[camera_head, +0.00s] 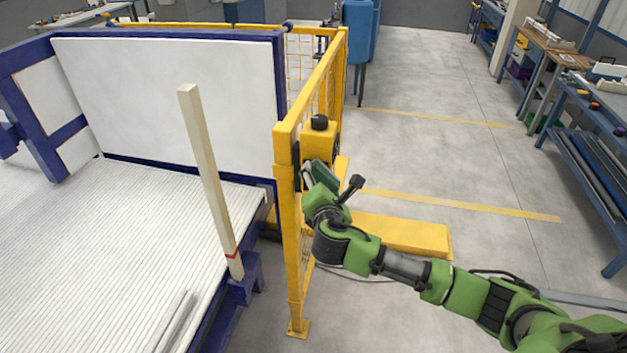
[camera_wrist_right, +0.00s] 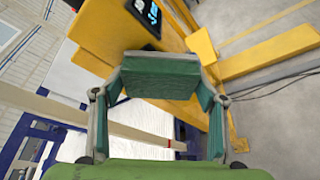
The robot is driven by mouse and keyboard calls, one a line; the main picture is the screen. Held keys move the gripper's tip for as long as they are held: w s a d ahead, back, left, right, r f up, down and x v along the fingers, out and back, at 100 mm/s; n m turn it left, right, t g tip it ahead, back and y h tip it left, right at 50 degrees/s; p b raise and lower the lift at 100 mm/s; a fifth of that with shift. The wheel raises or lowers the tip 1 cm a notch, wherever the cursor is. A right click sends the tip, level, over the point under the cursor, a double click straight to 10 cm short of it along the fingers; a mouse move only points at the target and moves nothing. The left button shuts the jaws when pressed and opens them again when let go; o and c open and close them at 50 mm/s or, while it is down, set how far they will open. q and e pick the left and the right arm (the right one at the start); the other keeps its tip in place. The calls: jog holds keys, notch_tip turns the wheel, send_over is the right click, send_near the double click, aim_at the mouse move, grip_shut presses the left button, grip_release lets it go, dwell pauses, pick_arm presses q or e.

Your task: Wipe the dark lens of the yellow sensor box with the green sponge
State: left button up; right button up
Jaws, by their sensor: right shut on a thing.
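The yellow sensor box (camera_head: 318,146) with a black knob on top sits at the yellow guard post in the head view. A dark part (camera_head: 297,166) shows at its left side; I cannot tell if this is the lens. In the right wrist view the yellow box (camera_wrist_right: 108,32) carries a dark panel (camera_wrist_right: 141,15) with blue marks. My right gripper (camera_wrist_right: 161,78) is shut on the green sponge (camera_wrist_right: 160,76), which is in front of the yellow surface. The sponge (camera_head: 323,173) is close to the box in the head view; contact cannot be told. My left gripper is out of view.
The yellow mesh guard (camera_head: 293,235) stands just left of my right gripper. A pale upright post (camera_head: 208,175) stands by the ribbed white bed (camera_head: 90,260) further left. A low yellow block (camera_head: 405,235) lies beyond my right arm. Open floor and workbenches (camera_head: 590,130) are at right.

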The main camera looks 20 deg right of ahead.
jog(key=shift+s+d, duration=0.5)
jog(key=shift+d, duration=0.35)
jog(key=shift+a, duration=0.15)
jog(key=shift+s+a+f, duration=0.1)
jog(key=shift+s+a, duration=0.3)
jog(key=shift+s, duration=0.1)
jog(key=shift+s+a, duration=0.65)
jog(key=shift+s, duration=0.3)
jog(key=shift+s+a, duration=0.65)
jog(key=shift+s, duration=0.3)
jog(key=s+a, duration=0.1)
jog(key=s, duration=0.1)
jog(key=shift+s+a, duration=0.3)
jog(key=shift+a, duration=0.05)
